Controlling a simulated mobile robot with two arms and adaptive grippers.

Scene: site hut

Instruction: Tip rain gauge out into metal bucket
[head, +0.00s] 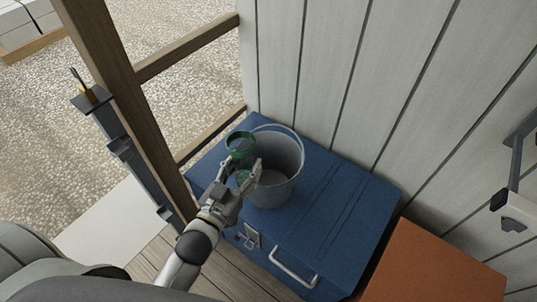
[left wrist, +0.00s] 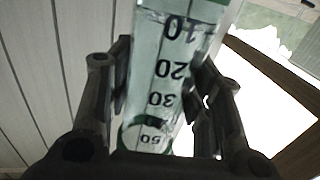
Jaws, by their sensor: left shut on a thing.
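The metal bucket (head: 283,172) stands upright on a blue chest (head: 330,215), its handle resting up at the back. The rain gauge (head: 240,141) is a clear tube with a green rim, held at the bucket's left side, by its mouth. In the left wrist view the gauge (left wrist: 165,70) shows black numbers upside down, with green at both visible ends. My left gripper (head: 246,172) is shut on the gauge; its fingers (left wrist: 160,100) lie on either side of the tube. I cannot tell the gauge's exact tilt or whether water is inside. My right gripper is not in view.
A wooden post (head: 130,100) with rails stands left of the chest. A plank wall (head: 330,60) rises behind it. An orange box (head: 435,265) stands at the right front. The chest top right of the bucket is clear. A grey and white fitting (head: 514,208) is at the right edge.

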